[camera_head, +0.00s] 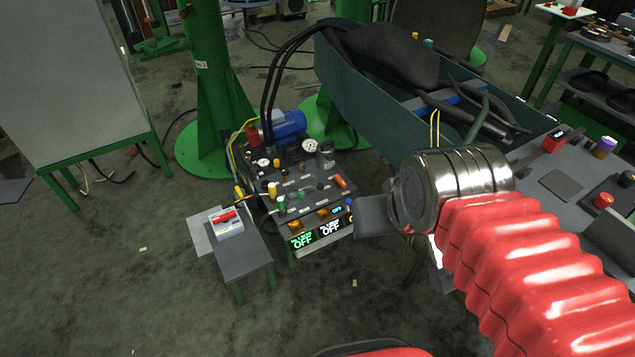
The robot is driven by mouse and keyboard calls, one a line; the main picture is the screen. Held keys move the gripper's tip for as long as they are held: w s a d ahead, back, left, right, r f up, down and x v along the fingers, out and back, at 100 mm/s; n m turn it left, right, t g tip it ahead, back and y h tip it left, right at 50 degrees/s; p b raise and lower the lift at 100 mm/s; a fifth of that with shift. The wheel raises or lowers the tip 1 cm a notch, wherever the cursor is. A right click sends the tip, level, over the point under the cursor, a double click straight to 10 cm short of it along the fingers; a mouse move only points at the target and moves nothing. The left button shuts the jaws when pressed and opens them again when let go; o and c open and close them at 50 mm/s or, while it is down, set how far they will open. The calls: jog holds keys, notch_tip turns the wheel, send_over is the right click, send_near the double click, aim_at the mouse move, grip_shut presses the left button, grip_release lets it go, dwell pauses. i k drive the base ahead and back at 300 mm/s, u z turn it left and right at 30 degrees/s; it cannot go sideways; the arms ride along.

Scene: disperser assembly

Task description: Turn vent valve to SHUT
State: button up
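A dark control console (310,190) stands left of centre, with gauges on top and several small knobs and levers in yellow, green, black and orange. The labels by them are too small to read, so I cannot tell which one is the vent valve or how it is set.
A small grey side table (245,262) stands front left of the console, bearing a white box with a red handle (224,217). Green columns (210,90) rise behind the console. A long open teal bin (362,95) with dark hoses lies behind right.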

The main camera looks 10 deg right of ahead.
aim_at(340, 181)
jog(key=u, duration=0.55)
jog(key=i, duration=1)
jog(key=u, duration=0.05)
